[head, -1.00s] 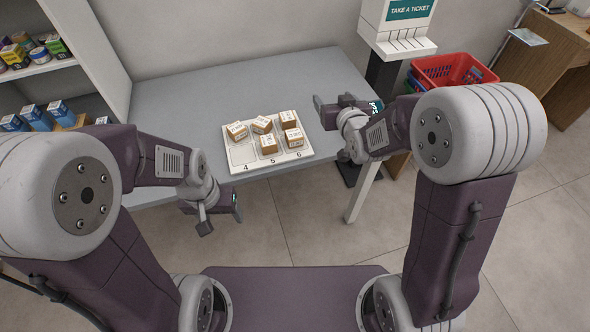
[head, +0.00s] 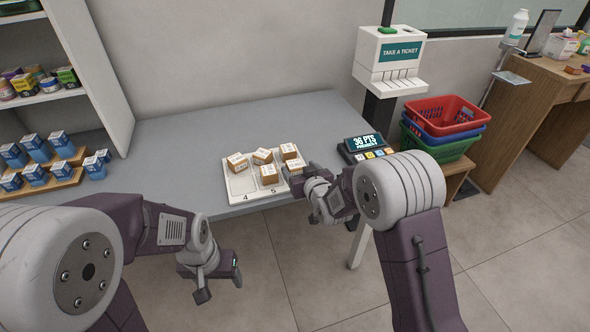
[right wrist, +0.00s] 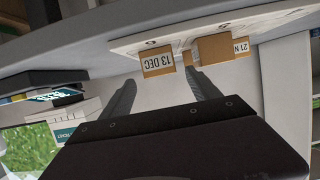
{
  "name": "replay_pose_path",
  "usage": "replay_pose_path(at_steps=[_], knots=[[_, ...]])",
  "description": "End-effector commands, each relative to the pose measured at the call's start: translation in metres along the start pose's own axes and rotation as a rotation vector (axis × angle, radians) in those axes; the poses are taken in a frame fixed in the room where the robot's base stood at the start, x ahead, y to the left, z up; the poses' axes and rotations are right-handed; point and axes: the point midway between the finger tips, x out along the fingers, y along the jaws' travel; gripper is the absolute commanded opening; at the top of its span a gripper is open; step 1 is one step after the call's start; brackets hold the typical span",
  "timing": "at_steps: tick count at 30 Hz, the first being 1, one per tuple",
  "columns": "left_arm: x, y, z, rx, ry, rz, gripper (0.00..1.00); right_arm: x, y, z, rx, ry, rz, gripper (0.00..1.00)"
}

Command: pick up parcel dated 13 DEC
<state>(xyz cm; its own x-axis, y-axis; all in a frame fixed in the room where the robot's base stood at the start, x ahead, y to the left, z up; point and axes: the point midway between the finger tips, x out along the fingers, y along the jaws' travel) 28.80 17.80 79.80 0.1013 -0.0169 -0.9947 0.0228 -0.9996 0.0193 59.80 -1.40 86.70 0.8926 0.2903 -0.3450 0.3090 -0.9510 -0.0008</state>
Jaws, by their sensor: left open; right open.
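The parcel dated 13 DEC (right wrist: 158,62) is a small brown box with a white label, clear in the right wrist view. It is beyond the fingertips of my right gripper (right wrist: 163,85), roughly between the two fingers, which are apart and empty. A second parcel marked 21 N (right wrist: 225,47), its label cut off, is to its right. In the head view several parcels (head: 269,175) sit on a white numbered tray (head: 237,187), dates too small to read. My right gripper (head: 297,185) is at the tray's front right and hides part of it. My left gripper (head: 220,281) is open and empty before the counter.
The grey counter (head: 180,150) is clear behind and left of the tray. A points display (head: 362,143) and ticket dispenser (head: 390,62) stand to the right. Stacked baskets (head: 440,117) are further right. Blue boxes (head: 38,152) stand at the left.

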Motion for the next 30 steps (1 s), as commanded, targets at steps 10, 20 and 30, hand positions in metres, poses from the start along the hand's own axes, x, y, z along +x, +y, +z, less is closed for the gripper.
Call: replay_pose_path(at_steps=[10, 20, 30], knots=[[0.002, 0.0, 0.0, 0.0, 0.0, 0.0, 0.67, 0.048, -0.001, 0.0, 0.0, 0.0, 0.0, 0.71], [0.002, 0.0, 0.0, 0.0, 0.0, 0.0, 0.67, 0.048, -0.001, -0.001, 0.0, 0.0, 0.0, 0.29], [0.002, 0.0, 0.0, 0.0, 0.0, 0.0, 0.67, 0.048, -0.001, -0.002, 0.0, 0.001, 0.0, 0.02]])
